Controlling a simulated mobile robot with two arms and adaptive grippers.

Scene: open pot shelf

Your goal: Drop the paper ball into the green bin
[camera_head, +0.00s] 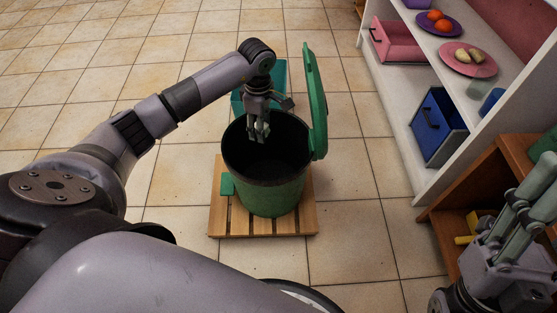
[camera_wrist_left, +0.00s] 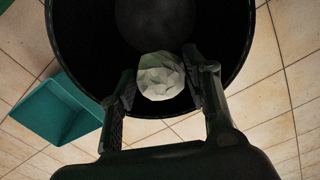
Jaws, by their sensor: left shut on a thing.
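The green bin (camera_head: 275,196) stands on a wooden slatted pallet with its green lid (camera_head: 315,105) open and upright at its right. My left gripper (camera_head: 259,134) is over the bin's mouth, toward its far left side. In the left wrist view, my left gripper (camera_wrist_left: 162,88) is shut on the crumpled off-white paper ball (camera_wrist_left: 160,76), with the bin's dark inside (camera_wrist_left: 90,40) behind it. The ball is hard to make out in the head view. My right gripper (camera_head: 520,225) is at the right edge, away from the bin; its fingertips are not clear.
The pallet (camera_head: 222,215) rests on the tiled floor. A teal container (camera_head: 279,75) is behind the bin; it also shows in the left wrist view (camera_wrist_left: 50,108). A white shelf (camera_head: 400,150) at the right holds plates, a pink box and a blue box (camera_head: 438,127). Floor left of the bin is clear.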

